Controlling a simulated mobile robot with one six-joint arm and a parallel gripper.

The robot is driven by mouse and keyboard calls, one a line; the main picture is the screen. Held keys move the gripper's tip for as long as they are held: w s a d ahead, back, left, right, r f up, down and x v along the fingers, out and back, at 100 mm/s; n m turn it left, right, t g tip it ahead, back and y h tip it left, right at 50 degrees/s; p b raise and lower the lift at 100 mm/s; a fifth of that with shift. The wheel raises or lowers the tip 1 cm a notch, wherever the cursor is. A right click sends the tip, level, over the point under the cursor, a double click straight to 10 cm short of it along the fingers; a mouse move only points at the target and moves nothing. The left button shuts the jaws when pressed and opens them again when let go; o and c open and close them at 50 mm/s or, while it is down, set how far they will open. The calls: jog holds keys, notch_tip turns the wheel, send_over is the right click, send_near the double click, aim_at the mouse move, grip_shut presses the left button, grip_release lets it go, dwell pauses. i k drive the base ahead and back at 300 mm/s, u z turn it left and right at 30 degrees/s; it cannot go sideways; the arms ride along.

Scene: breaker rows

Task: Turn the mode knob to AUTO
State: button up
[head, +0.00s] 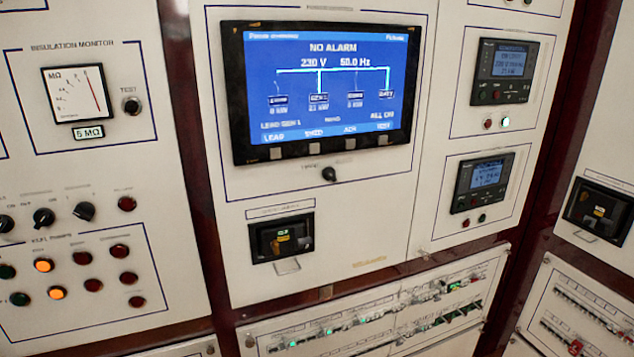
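A small black knob (329,174) sits on the white panel just below the large blue screen (325,85). A short label above it is too blurred to read, so I cannot tell for sure that it is the mode knob or where it points. Three more black knobs stand in a row at the lower left: a left one (6,223), a middle one (43,216) and a right one (84,211). Their labels are also unclear. My gripper is not in view.
A black breaker (281,239) sits below the screen, with a small handle (287,267) under it. Two small display units, upper (505,70) and lower (483,182), are at the right. Lamps and buttons fill the lower left; rows of small breakers (380,315) run along the bottom.

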aim_at(328, 173)
jog(key=z, duration=0.55)
jog(key=k, duration=0.2)
jog(key=u, duration=3.2)
jog(key=k, duration=0.7)
jog(key=u, duration=0.3)
